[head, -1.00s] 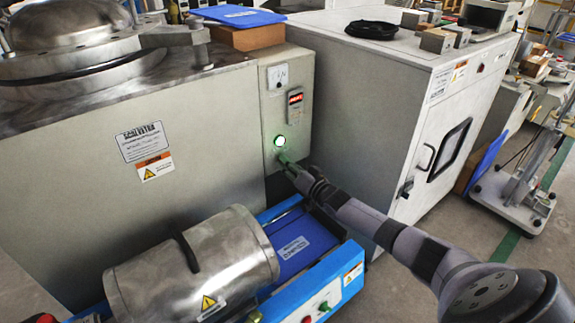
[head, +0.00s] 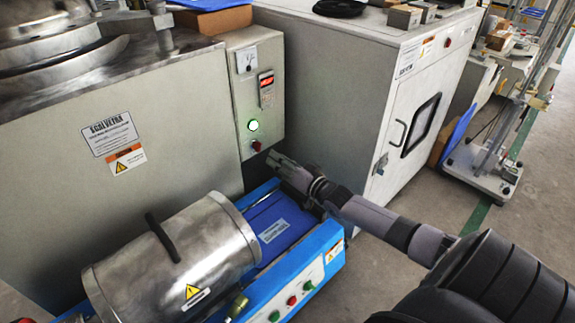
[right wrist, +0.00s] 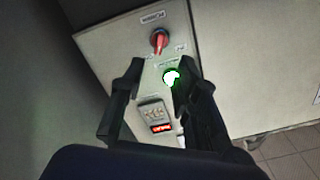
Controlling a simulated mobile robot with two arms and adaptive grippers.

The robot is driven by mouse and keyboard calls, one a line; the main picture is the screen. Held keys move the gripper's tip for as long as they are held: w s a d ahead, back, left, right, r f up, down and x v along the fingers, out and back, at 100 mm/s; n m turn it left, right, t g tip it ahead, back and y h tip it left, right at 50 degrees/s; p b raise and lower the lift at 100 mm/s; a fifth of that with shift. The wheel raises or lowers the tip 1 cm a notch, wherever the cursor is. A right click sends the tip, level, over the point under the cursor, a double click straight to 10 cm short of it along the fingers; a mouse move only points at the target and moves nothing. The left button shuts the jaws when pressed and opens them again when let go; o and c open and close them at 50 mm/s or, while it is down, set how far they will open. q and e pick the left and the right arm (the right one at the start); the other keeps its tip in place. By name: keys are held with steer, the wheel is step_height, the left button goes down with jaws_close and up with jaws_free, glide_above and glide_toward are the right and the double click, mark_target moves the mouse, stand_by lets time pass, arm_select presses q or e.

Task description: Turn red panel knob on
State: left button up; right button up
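The red knob (head: 257,145) sits low on the grey control panel (head: 240,100), below a lit green light (head: 253,125). In the right wrist view the panel appears upside down, with the red knob (right wrist: 159,42) above the green light (right wrist: 171,77). My right gripper (head: 273,158) is just below and right of the knob in the head view. In the right wrist view the gripper (right wrist: 157,66) is open and empty, its fingers apart, with the knob beyond the tips and roughly between them. No contact with the knob shows. My left gripper is not in view.
A large white cabinet (head: 345,90) is to the right of the panel. A red digital display (head: 266,80) is above the green light.

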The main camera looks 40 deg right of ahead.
steer(key=shift+s+d, duration=0.1)
steer(key=shift+s, duration=1.5)
